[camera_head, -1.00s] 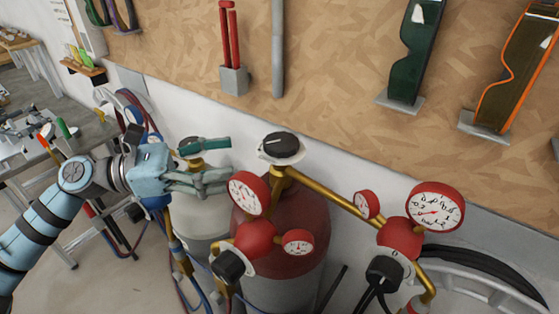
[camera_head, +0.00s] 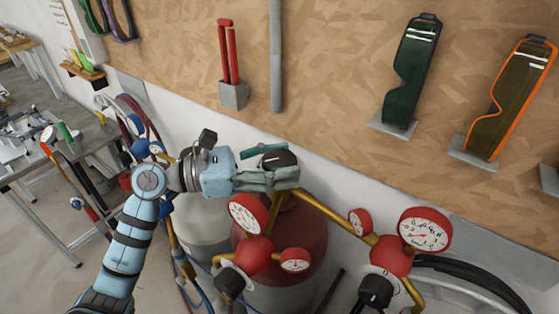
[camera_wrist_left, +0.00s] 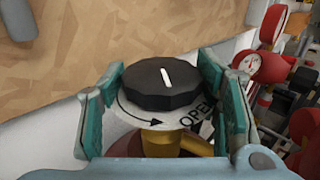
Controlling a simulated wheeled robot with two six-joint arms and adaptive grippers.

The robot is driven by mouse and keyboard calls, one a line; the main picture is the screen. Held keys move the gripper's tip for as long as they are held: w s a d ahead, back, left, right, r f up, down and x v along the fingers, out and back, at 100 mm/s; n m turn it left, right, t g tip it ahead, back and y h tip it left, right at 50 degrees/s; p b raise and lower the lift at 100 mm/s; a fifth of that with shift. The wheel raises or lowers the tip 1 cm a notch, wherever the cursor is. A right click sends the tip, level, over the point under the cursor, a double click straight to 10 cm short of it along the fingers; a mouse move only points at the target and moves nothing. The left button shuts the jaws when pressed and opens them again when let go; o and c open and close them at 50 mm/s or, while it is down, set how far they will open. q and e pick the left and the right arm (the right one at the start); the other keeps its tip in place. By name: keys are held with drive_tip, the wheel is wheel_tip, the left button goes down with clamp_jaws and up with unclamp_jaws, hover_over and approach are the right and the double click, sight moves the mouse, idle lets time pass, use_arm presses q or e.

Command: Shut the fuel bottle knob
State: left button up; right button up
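The fuel bottle knob (camera_wrist_left: 163,84) is black and many-sided with a white mark on top. It sits above a pale disc (camera_wrist_left: 190,118) printed with an arrow and "OPEN". The dark red bottle (camera_head: 300,245) stands below it. My left gripper (camera_head: 285,165) is at the knob in the head view and partly hides it. My right gripper is not in view.
Red gauges (camera_head: 425,229) and brass pipes (camera_head: 335,208) stand right of and in front of the knob. A white bottle (camera_head: 203,228) stands left of the red one. The wooden pegboard wall (camera_head: 330,80) rises close behind.

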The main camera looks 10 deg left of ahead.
use_arm(q)
drive_tip(key=c, duration=0.7)
drive_tip(key=shift+o, duration=0.2)
drive_tip(key=shift+r+m+g, duration=0.15)
drive_tip(key=shift+m+g, duration=0.25)
drive_tip(key=shift+g, duration=0.1)
